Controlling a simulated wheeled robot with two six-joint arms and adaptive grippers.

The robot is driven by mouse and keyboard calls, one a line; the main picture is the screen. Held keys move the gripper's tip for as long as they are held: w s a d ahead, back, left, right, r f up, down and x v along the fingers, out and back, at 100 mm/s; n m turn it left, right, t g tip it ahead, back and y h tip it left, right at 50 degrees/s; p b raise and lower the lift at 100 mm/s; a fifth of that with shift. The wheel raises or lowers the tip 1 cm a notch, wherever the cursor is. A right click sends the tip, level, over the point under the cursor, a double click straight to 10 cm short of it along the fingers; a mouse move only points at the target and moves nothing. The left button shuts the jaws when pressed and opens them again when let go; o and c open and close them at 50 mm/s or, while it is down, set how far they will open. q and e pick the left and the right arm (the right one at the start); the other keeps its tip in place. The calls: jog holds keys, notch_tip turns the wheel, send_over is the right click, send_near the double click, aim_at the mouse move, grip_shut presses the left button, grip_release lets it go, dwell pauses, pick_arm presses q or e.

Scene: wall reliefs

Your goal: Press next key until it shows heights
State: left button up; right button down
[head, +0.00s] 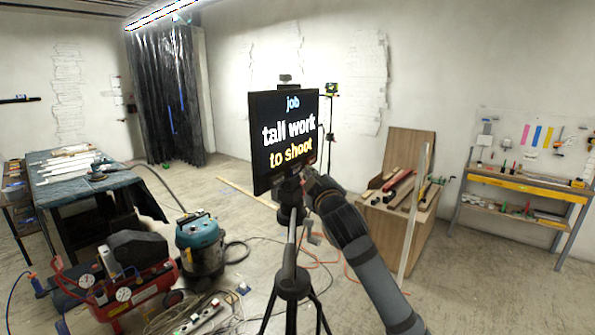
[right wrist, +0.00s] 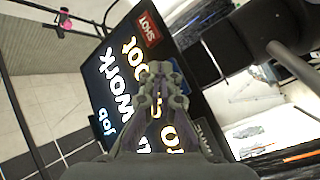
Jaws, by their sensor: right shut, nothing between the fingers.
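A black screen (head: 288,135) on a tripod reads "job", "tall work", "to shoot" in the head view. In the right wrist view the screen (right wrist: 112,90) appears turned on its side, with part of its text behind my fingers. A red key marked "SHOT" (right wrist: 149,29) sits at one end of its lower edge. A dark key with partly hidden pale letters (right wrist: 207,130) shows at the other side of my fingers. My right gripper (head: 308,177) is shut and empty at the screen's lower right; its fingers (right wrist: 160,72) overlap the screen's lower edge. I cannot tell whether they touch it. My left gripper is out of view.
The tripod (head: 291,283) stands under the screen. A crate of timber (head: 400,225) is to the right, a workbench (head: 525,182) farther right. A blue vacuum (head: 200,245), a red compressor (head: 130,290) and a covered table (head: 75,180) are left. Cables lie across the floor.

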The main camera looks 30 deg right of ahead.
dwell(0.4)
jog(key=shift+w+a+p, duration=0.25)
jog(key=shift+w+p, duration=0.1)
jog(key=shift+p, duration=0.1)
jog(key=shift+w+a+p, duration=0.2)
jog(key=shift+w+p, duration=0.15)
jog(key=shift+w, duration=0.05)
dwell(0.6)
jog(key=shift+s, duration=0.1)
jog(key=shift+s+d, duration=0.4)
jog(key=shift+s, duration=0.25)
